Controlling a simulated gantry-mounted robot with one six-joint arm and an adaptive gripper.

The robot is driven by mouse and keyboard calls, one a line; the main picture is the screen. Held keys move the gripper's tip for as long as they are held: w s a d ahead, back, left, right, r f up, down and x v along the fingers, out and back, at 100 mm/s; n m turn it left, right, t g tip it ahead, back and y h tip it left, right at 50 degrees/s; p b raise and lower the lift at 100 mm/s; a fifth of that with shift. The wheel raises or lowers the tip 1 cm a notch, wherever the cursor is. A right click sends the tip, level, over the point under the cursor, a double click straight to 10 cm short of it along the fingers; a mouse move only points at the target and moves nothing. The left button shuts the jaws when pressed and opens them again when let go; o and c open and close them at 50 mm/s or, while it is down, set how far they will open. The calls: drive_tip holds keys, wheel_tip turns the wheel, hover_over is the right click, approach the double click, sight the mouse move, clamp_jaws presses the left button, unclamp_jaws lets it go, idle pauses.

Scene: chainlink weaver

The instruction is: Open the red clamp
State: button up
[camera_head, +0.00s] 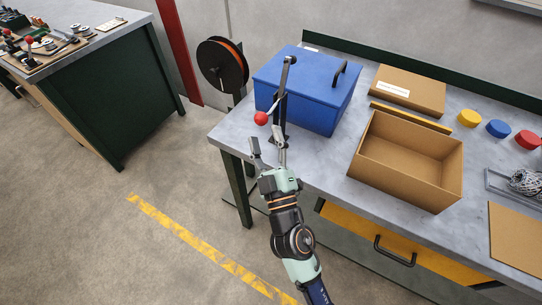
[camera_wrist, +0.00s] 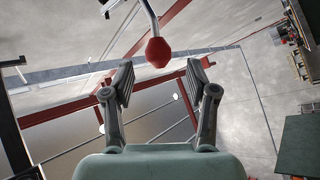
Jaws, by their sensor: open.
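A red ball knob (camera_head: 261,118) sits at the end of a bent metal lever, part of a dark upright clamp (camera_head: 281,110) at the left end of the grey workbench. The lever's lower joints are partly hidden. My gripper (camera_head: 267,146) is open, just below and in front of the knob. In the wrist view the knob (camera_wrist: 158,52) hangs on its metal rod, centred between my two spread fingers (camera_wrist: 160,80) and slightly past their tips. No finger appears to touch it.
A blue lidded box (camera_head: 305,85) stands close behind the clamp. An open cardboard box (camera_head: 375,175), a closed carton (camera_head: 425,85) and yellow, blue and red discs (camera_head: 497,129) lie to the right. A dark green bench (camera_head: 110,95) with several red-knobbed pieces stands left, across clear floor.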

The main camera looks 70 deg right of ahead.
drive_tip(key=v, duration=0.6)
drive_tip(key=shift+s+a+f, duration=0.15)
drive_tip(key=shift+s+a, duration=0.05)
drive_tip(key=shift+a, duration=0.1)
